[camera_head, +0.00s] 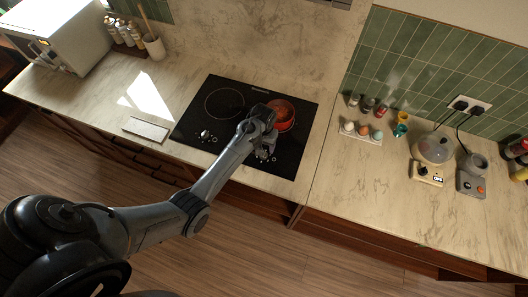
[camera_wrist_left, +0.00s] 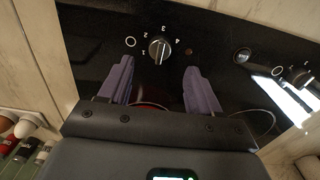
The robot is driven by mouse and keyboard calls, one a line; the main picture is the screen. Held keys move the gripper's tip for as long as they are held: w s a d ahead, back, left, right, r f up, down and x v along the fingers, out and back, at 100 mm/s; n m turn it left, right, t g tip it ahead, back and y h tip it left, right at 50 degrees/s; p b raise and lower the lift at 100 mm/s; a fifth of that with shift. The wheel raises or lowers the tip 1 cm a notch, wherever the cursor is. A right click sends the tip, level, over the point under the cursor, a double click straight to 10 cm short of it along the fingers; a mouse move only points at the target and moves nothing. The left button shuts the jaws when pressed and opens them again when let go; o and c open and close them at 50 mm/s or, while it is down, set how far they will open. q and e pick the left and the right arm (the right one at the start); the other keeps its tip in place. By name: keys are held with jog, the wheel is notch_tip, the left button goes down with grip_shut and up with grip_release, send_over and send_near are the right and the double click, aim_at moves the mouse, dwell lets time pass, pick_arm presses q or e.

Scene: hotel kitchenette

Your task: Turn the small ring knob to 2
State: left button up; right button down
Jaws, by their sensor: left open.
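A black control knob (camera_wrist_left: 159,48) with a ring of printed numbers up to 4 sits on the dark glass hob (camera_head: 188,122). Its pointer direction is too small to read surely. My left gripper (camera_head: 265,143) is over the right side of the hob, near this knob. In the left wrist view its two purple fingers (camera_wrist_left: 160,72) are open and apart, with the knob lying between and just beyond their tips; nothing is gripped. A second knob (camera_wrist_left: 298,76) shows at the right of the wrist view and at the hob's left front in the head view (camera_head: 205,135). My right gripper is not visible.
A red pot (camera_head: 283,113) stands on the hob's right ring, close behind my left gripper. The left ring (camera_head: 224,104) is bare. Egg-like items on a tray (camera_head: 360,138), small jars and appliances (camera_head: 432,152) are to the right. A pale board (camera_head: 146,129) lies left.

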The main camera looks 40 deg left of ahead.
pick_arm(q)
jog(key=shift+f, duration=3.2)
jog(key=c, duration=1)
jog(key=shift+c, duration=0.2)
